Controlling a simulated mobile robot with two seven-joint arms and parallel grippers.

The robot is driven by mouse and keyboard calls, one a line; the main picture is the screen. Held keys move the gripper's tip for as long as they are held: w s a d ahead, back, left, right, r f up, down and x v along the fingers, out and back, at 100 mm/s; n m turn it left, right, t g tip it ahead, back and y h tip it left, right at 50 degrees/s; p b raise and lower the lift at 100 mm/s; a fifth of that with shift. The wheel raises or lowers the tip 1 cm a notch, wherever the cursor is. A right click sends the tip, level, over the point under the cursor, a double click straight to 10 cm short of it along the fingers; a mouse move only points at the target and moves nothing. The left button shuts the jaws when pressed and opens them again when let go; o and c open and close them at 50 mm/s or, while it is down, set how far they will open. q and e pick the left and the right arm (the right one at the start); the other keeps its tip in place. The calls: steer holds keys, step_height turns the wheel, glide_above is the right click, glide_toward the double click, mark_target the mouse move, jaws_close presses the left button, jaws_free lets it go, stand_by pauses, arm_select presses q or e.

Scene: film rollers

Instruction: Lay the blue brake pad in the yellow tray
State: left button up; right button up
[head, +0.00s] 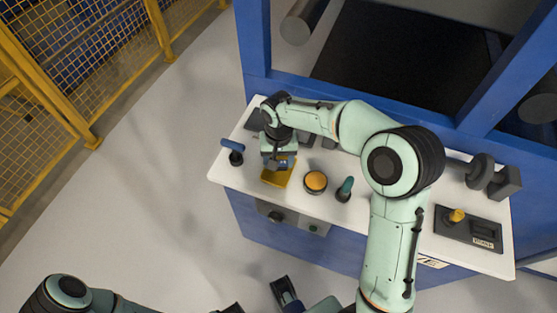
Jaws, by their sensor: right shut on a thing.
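The yellow tray (278,178) lies on the white bench top, left of the round orange button. My right gripper (277,162) reaches down just over the tray's far part and covers some of it. It is shut on the blue brake pad (267,163), of which only a small blue piece shows between the fingers. I cannot tell whether the pad touches the tray. My left arm (70,290) is low at the bottom left. Its gripper is cut by the bottom edge, so its jaws cannot be judged.
A blue-handled lever (232,146) stands left of the tray. The orange button (315,182) and a teal-topped knob (346,187) stand to its right. A dark control plate (468,229) is at the far right. A blue machine frame rises behind; a yellow fence (90,60) is at left.

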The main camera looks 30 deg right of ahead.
steer(key=shift+f, duration=0.2)
steer(key=shift+f, duration=0.1)
steer(key=o, duration=1.1)
steer(key=shift+o, duration=0.2)
step_height(320, 180, up, 12)
steer(key=p, duration=0.2)
steer(key=shift+r, duration=0.2)
